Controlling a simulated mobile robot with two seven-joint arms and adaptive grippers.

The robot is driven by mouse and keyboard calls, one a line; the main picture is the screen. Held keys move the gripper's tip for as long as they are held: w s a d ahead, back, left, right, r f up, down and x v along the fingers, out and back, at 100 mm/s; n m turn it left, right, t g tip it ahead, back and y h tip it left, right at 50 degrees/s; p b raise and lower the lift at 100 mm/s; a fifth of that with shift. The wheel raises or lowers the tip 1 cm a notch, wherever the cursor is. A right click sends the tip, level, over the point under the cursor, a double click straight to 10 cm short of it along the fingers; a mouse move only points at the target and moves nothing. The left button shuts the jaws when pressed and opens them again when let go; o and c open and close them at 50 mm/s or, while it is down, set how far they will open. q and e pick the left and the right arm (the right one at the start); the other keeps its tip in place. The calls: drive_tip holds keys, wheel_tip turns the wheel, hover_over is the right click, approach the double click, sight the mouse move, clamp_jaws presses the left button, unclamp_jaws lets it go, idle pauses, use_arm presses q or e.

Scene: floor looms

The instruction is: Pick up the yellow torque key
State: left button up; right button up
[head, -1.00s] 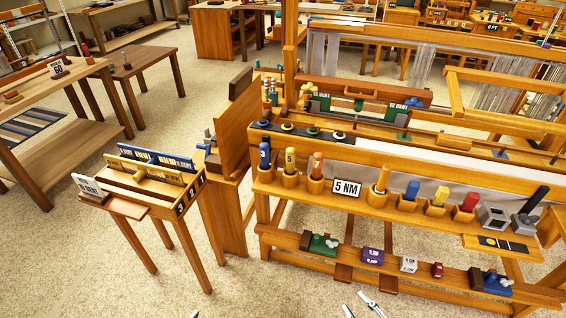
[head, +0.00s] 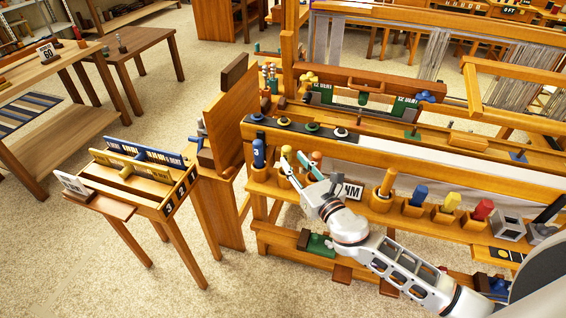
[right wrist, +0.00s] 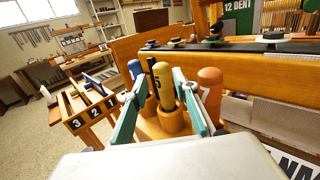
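The yellow torque key (right wrist: 162,88), marked 5, stands upright in a wooden cup (right wrist: 172,119) between a blue key (right wrist: 137,72) and an orange key (right wrist: 209,88). My right gripper (right wrist: 159,77) is open, with one finger on each side of the yellow key. I cannot tell whether either finger touches it. In the head view my right gripper (head: 295,156) covers much of the yellow key, while the blue key (head: 258,152) and the orange key's top (head: 316,157) show beside it. My left gripper is not in view.
The sign reading NM (head: 352,191) is partly behind my right arm. A peg with rings (head: 386,182) and blue, yellow and red handles (head: 419,194) stand farther right along the shelf. A wooden panel (head: 226,120) rises to the left. Open floor lies in front.

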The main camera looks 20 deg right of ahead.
sight(289, 155)
drive_tip(key=w, duration=0.5)
drive_tip(key=shift+w+a+f, duration=0.2)
drive_tip(key=shift+w+a, duration=0.2)
drive_tip(key=shift+c, duration=0.3)
clamp_jaws()
